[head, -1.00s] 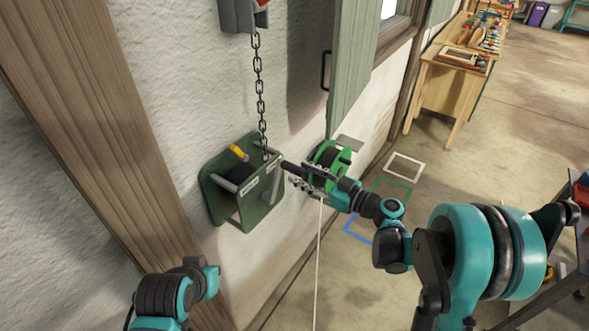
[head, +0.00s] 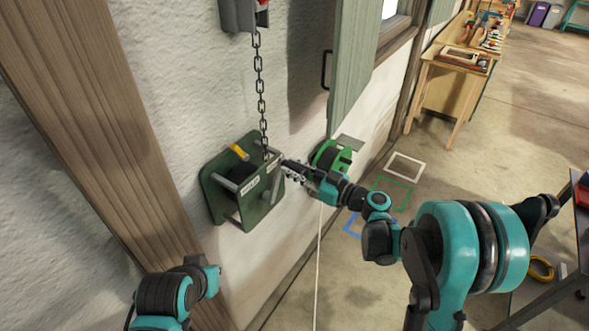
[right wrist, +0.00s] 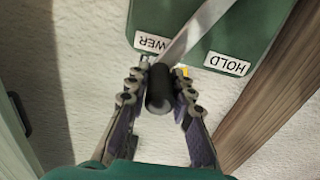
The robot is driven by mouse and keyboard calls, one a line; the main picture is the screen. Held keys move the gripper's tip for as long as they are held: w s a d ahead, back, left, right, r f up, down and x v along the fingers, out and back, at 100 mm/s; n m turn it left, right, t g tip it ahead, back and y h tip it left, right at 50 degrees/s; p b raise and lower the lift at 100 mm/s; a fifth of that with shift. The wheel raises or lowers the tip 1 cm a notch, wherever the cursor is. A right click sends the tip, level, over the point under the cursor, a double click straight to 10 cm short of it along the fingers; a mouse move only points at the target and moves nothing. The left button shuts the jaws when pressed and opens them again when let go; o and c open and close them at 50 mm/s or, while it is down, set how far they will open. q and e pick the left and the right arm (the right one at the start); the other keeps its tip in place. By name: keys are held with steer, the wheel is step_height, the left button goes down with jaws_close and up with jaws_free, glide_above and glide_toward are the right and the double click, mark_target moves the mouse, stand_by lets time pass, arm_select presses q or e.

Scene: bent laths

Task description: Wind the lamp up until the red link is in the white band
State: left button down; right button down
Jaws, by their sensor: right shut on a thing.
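The green winch (head: 219,205) is fixed to the white wall, with a dark drum inside. A dark chain (head: 261,85) runs from it straight up to a grey housing (head: 236,14) at the top edge, where a bit of red (head: 262,5) shows. I cannot make out a white band. My right gripper (head: 296,170) is at the winch's right side. In the right wrist view its fingers are shut on the black crank grip (right wrist: 159,92), at the end of a grey crank arm (right wrist: 192,35). A yellow-tipped lever (head: 238,152) sits on the winch.
The winch plate carries a HOLD label (right wrist: 228,64) and a partly covered one ending in WER (right wrist: 153,43). A green reel (head: 327,155) is close beside my right gripper. A green shutter (head: 352,70) stands out above it. A wooden post (head: 95,120) is at left.

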steer(key=shift+d, duration=0.1)
steer(key=shift+w+d+f+m+b, duration=0.55)
steer(key=shift+w+f+m+b, duration=0.25)
steer(key=shift+m+b, duration=0.3)
step_height(320, 180, down, 16)
steer(key=w+d+m+b, duration=0.1)
steer(key=w+m+b, duration=0.1)
steer(key=m+b, duration=1.2)
steer(key=shift+d+m+b, duration=0.25)
steer(key=shift+m+b, duration=0.1)
steer(key=shift+m, duration=1.45)
steer(key=shift+w, duration=0.1)
steer(key=c, duration=1.3)
jaws_free()
